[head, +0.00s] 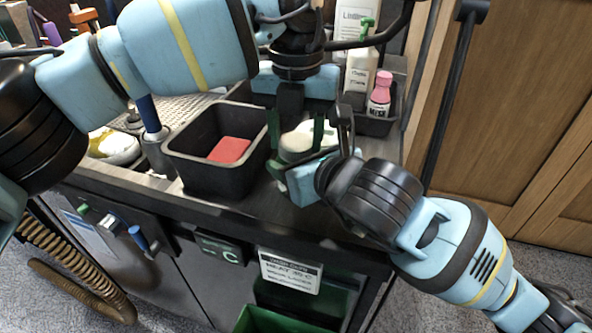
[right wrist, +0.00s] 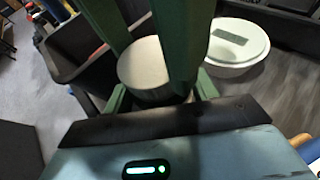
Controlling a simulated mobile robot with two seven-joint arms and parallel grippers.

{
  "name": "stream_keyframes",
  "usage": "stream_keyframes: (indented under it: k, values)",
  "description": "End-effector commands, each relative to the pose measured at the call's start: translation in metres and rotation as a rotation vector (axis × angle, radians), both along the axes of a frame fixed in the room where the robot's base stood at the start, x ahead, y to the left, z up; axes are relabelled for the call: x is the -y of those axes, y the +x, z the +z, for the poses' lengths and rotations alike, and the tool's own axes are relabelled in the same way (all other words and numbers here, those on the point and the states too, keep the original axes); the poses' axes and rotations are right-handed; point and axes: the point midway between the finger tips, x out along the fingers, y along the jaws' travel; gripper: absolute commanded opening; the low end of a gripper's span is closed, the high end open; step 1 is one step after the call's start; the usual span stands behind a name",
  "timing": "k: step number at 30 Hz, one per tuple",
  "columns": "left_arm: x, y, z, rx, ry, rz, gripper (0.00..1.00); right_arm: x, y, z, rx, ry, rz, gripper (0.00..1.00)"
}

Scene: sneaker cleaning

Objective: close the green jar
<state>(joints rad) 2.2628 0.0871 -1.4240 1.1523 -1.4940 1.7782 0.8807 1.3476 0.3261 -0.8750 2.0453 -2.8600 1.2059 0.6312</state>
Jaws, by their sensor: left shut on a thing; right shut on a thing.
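A round pale lid (head: 295,146) sits at the green jar's place near the counter's front edge. In the right wrist view the lid (right wrist: 143,62) shows as a cream disc with a greyish side. The jar's body below is mostly hidden by fingers, so I cannot tell whether the lid is fully seated. My left gripper (head: 297,138) reaches down from above, its green fingers shut around the lid. My right gripper (right wrist: 160,88) comes in from the front right, low down, shut on the jar, its fingers on either side.
A black bin (head: 185,158) with a red block (head: 229,150) is to the left. Bottles, including a pink one (head: 380,92), stand in a caddy behind right. The counter's front edge is close.

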Motion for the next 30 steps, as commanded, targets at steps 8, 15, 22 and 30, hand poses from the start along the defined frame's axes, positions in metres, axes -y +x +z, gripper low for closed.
stream_keyframes:
  k: [8, 15, 22, 30]
  values:
    - [0.000, 0.000, 0.000, 0.000, 0.000, 0.002, 0.70, 0.000, 0.000, 0.000, -0.001, -0.001, -0.001, 0.00]
    - [0.001, 0.000, 0.000, 0.000, -0.001, 0.001, 0.70, 0.000, 0.000, 0.000, 0.000, 0.000, 0.001, 0.00]
    - [0.001, 0.000, 0.017, 0.002, -0.001, 0.001, 0.70, 0.000, 0.000, 0.000, 0.000, 0.000, 0.001, 0.00]
    - [0.000, 0.000, 0.045, 0.001, -0.001, 0.003, 0.70, 0.000, 0.000, 0.000, 0.000, 0.000, 0.000, 0.00]
